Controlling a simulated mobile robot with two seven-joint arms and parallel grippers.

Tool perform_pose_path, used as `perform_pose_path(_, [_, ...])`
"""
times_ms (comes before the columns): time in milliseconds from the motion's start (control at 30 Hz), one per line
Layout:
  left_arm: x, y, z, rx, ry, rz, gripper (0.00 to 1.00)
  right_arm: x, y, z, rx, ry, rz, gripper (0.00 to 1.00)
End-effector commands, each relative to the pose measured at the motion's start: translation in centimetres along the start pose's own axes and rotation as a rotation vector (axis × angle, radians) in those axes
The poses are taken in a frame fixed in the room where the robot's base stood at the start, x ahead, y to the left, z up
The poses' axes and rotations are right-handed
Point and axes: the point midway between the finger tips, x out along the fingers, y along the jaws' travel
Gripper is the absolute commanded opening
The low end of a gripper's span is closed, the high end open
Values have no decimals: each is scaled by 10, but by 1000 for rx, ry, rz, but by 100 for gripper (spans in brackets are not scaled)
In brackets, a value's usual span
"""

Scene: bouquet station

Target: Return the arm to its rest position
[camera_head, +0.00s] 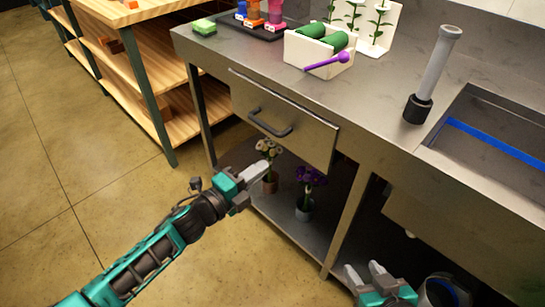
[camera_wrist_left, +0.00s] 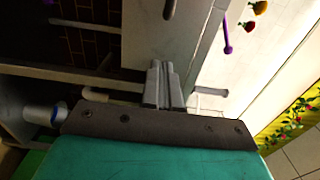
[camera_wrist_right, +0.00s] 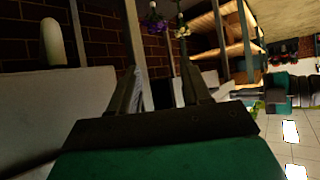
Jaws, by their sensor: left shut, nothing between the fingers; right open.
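My left gripper (camera_head: 257,171) is in front of the counter, below the drawer (camera_head: 285,120) and near the flowers on the lower shelf. It is shut and empty; its fingers lie together in the left wrist view (camera_wrist_left: 160,85). My right gripper (camera_head: 367,270) is low at the bottom right of the head view, in front of the counter. Its fingers stand apart with nothing between them, as the right wrist view (camera_wrist_right: 163,88) also shows.
The drawer handle (camera_head: 270,125) sticks out above my left gripper. White flowers (camera_head: 269,180) and purple flowers (camera_head: 305,205) stand in pots on the lower shelf. A wooden shelf unit (camera_head: 145,65) is at the left. Open floor (camera_head: 75,190) lies at the left.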

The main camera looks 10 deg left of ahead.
Motion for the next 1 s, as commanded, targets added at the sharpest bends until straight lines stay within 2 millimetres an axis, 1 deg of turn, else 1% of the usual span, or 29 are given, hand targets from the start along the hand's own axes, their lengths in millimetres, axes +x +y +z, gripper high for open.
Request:
perform_pose_path(33, [-5, 0, 0, -1, 0, 1, 0, 0, 1, 0, 0, 0, 2, 48])
perform_pose_path(100, [-9, 0, 0, 0, 0, 1, 0, 0, 1, -1, -1, 1, 3, 48])
perform_pose_path(300, [-14, 0, -1, -22, -8, 2, 0, 0, 2, -5, -2, 8, 5, 48])
perform_pose_path(367, [-18, -1, -3, -81, -32, 9, 0, -2, 3, -10, -3, 11, 6, 48])
perform_pose_path(467, [-35, -1, -7, -285, -118, 32, 0, -8, 4, -22, -7, 21, 10, 48])
perform_pose_path(567, [-66, 4, -12, -592, -259, 67, 0, -16, 8, -33, -11, 32, 19, 48])
perform_pose_path(600, [-80, 7, -14, -724, -323, 80, 0, -18, 10, -35, -13, 30, 24, 48])
perform_pose_path(667, [-104, 12, -18, -915, -420, 98, 0, -22, 13, -36, -16, 27, 32, 48])
perform_pose_path(700, [-119, 15, -21, -1035, -483, 105, 0, -24, 14, -36, -18, 22, 36, 48])
perform_pose_path(800, [-156, 22, -30, -1290, -629, 120, 0, -32, 16, -31, -20, 6, 43, 48])
perform_pose_path(900, [-184, 28, -39, -1470, -739, 125, 0, -36, 19, -26, -21, -7, 50, 48])
perform_pose_path(1000, [-201, 31, -45, -1572, -806, 126, 0, -38, 22, -25, -22, -8, 57, 48])
